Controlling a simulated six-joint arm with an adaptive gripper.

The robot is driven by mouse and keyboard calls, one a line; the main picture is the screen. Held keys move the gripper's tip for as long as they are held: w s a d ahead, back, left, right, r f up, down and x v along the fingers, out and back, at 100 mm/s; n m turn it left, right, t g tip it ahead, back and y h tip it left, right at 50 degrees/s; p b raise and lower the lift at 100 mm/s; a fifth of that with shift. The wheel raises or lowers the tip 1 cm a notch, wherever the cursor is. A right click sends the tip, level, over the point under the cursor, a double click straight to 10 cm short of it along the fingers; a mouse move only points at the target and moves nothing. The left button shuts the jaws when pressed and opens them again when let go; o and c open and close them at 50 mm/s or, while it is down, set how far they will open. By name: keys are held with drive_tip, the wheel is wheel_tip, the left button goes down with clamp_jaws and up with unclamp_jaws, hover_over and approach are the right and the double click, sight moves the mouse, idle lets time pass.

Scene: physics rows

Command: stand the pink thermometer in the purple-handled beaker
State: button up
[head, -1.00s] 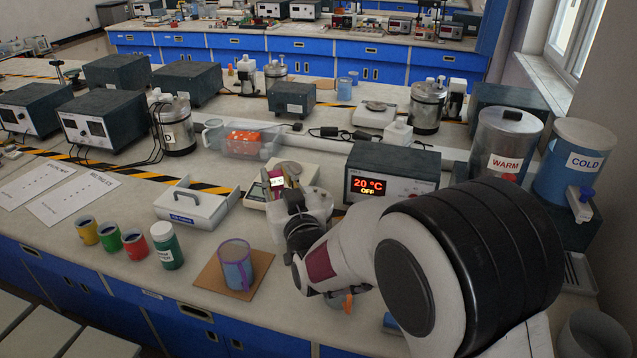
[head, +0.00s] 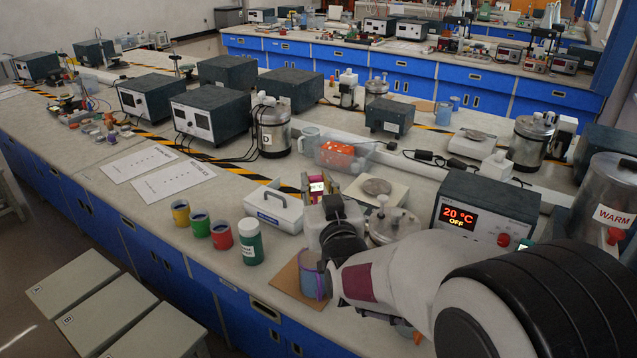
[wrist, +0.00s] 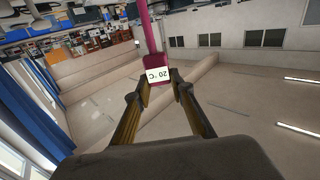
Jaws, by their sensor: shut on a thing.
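The pink thermometer (head: 315,197) has a head with a lit display. In the wrist view its pink head (wrist: 152,61) sits between my fingertips, reading 20 °C upside down, and its stem runs up the picture. My gripper (wrist: 158,82) is shut on it. In the head view my wrist hides most of the fingers. The purple-handled beaker (head: 309,276) stands upright on a brown mat (head: 285,278), with its right side hidden behind my arm. The thermometer shows above the beaker in the head picture; its lower end is hidden.
Several paint-coloured cups and a green jar (head: 250,243) stand left of the mat. A white handled box (head: 273,210), a scale (head: 375,185) and a metal vessel (head: 393,226) lie behind. The 20 °C heater unit (head: 484,212) is to the right.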

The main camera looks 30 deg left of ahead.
drive_tip(key=shift+f, duration=0.25)
wheel_tip(320, 180, down, 12)
drive_tip(key=shift+f, duration=0.25)
idle(2.2)
drive_tip(key=shift+f, duration=0.1)
idle(0.3)
drive_tip(key=o, duration=1.1)
drive_tip(key=shift+c, duration=0.2)
drive_tip(key=shift+s+d, duration=0.15)
drive_tip(key=v, duration=1.1)
drive_tip(key=shift+s+d, duration=0.2)
idle(0.8)
